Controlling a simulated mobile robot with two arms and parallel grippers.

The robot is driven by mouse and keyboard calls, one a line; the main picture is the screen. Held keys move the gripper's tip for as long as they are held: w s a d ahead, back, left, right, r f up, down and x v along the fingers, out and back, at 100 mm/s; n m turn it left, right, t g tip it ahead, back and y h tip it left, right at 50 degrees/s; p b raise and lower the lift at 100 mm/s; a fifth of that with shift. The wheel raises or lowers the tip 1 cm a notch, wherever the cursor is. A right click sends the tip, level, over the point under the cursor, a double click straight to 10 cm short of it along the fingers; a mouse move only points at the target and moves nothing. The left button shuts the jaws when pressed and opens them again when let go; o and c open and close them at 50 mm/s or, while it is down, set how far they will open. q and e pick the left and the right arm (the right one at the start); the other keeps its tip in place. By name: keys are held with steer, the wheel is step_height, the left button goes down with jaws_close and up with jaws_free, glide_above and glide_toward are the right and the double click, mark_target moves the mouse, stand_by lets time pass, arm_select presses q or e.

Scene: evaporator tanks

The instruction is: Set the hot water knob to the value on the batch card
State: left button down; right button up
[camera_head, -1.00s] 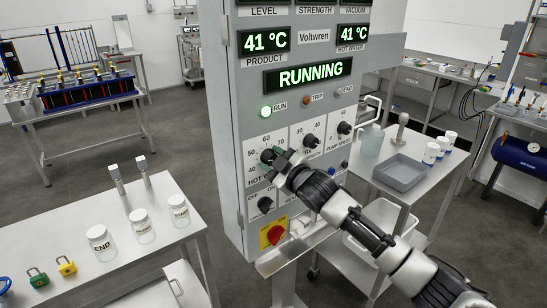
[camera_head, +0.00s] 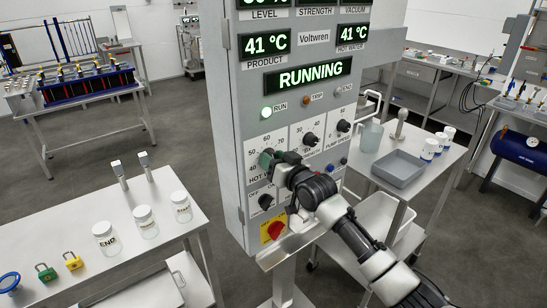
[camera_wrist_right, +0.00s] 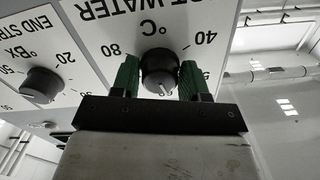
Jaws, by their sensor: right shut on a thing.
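The hot water knob (camera_wrist_right: 161,72) is a round black knob with a light pointer line, seen upside down in the right wrist view. Its line points toward the scale mark near 60, partly hidden by my gripper; 40, 50 and 80 show around it. My right gripper (camera_wrist_right: 159,80) has its green fingers on both sides of the knob, shut on it. In the head view my right gripper (camera_head: 270,160) covers most of the knob at the panel's left. The HOT WATER display (camera_head: 353,38) reads 41 °C. No batch card is readable. My left gripper is not in view.
The end strength knob (camera_head: 310,139) and pump speed knob (camera_head: 343,126) sit right of the hot water knob. Below are a black switch (camera_head: 266,201) and a red rotary switch (camera_head: 276,230). Labelled jars (camera_head: 145,222) stand on the left bench. A grey tray (camera_head: 399,171) is at right.

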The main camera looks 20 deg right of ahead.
steer(key=m+p, duration=0.1)
steer(key=m, duration=0.3)
steer(key=shift+m, duration=0.3)
steer(key=shift+m+p, duration=0.5)
steer(key=shift+m, duration=1.7)
steer(key=o, duration=0.9)
steer(key=shift+b+v, duration=1.25)
steer(key=shift+v, duration=4.15)
